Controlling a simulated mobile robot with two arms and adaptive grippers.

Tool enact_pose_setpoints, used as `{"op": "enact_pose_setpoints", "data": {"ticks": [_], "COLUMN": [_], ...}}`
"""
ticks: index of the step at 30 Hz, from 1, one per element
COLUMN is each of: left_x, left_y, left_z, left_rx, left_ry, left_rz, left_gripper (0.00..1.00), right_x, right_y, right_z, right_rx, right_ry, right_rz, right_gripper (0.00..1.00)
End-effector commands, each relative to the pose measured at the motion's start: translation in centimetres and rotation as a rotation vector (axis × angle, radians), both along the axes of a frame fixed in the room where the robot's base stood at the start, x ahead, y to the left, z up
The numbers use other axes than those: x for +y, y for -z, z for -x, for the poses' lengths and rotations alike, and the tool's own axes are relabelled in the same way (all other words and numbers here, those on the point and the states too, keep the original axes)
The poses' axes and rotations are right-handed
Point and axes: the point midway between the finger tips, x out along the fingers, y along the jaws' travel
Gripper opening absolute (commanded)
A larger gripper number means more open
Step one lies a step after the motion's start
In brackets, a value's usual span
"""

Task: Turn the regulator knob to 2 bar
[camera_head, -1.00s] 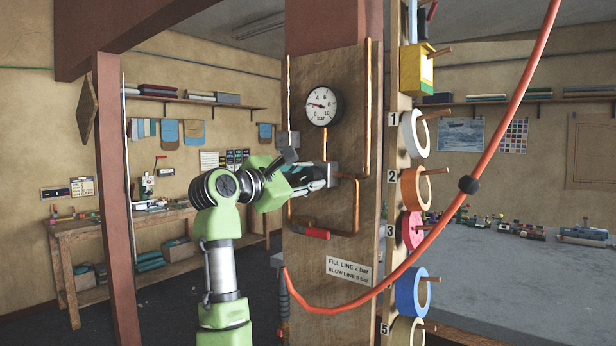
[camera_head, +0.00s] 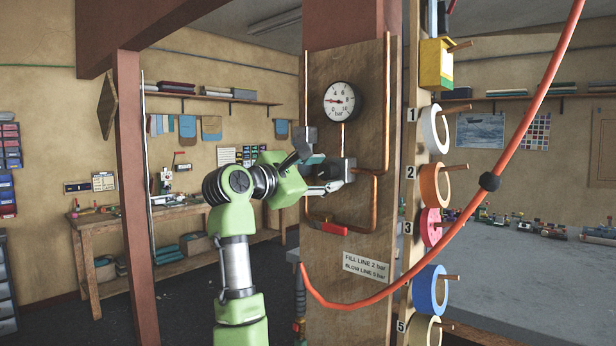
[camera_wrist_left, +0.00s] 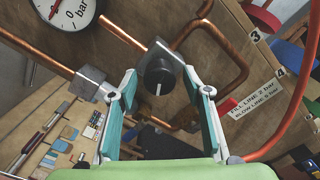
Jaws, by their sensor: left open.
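The black regulator knob (camera_wrist_left: 159,77) sits on a grey regulator block on the wooden panel, its white mark pointing down in the left wrist view. My left gripper (camera_head: 325,174) is open. In the wrist view its teal-padded fingers (camera_wrist_left: 159,88) stand on both sides of the knob, with gaps visible. The round gauge (camera_head: 342,101) has a red needle pointing left, near 2; the exact reading is too small to tell. My right gripper is not in view.
Copper pipes (camera_head: 386,110) run around the knob. A sign (camera_head: 366,267) reads fill line 2 bar, blow line 5 bar. A red-handled valve (camera_head: 327,229) sits below. An orange hose (camera_head: 440,235) crosses in front at the right, near tape rolls (camera_head: 431,290) on pegs.

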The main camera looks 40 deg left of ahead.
Motion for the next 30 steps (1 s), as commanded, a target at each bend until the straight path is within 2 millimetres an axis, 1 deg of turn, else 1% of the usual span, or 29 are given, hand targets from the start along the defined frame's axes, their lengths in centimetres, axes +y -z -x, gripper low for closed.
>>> {"op": "enact_pose_setpoints", "data": {"ticks": [9, 12, 15, 18, 21, 30], "left_x": [0.6, 0.7, 0.8, 0.8, 0.9, 0.8], "left_y": [0.0, 0.1, 0.1, 0.1, 0.1, 0.1], "left_z": [6.6, 8.4, 9.7, 10.4, 10.8, 10.8], "left_rx": [-0.002, 0.000, 0.001, 0.003, 0.003, 0.003], "left_ry": [-0.003, -0.002, -0.001, 0.000, 0.000, 0.000], "left_rz": [-0.002, -0.002, 0.000, -0.001, 0.000, 0.000], "left_gripper": [0.45, 0.45, 0.45, 0.45, 0.45, 0.45], "right_x": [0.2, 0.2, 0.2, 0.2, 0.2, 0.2], "right_y": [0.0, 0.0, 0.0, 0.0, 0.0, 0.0], "right_z": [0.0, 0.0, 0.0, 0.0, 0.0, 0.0], "right_rx": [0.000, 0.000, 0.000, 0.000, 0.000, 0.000], "right_ry": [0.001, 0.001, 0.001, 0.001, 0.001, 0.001], "right_rz": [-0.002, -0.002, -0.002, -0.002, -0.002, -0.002], "right_gripper": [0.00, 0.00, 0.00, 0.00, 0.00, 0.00]}}
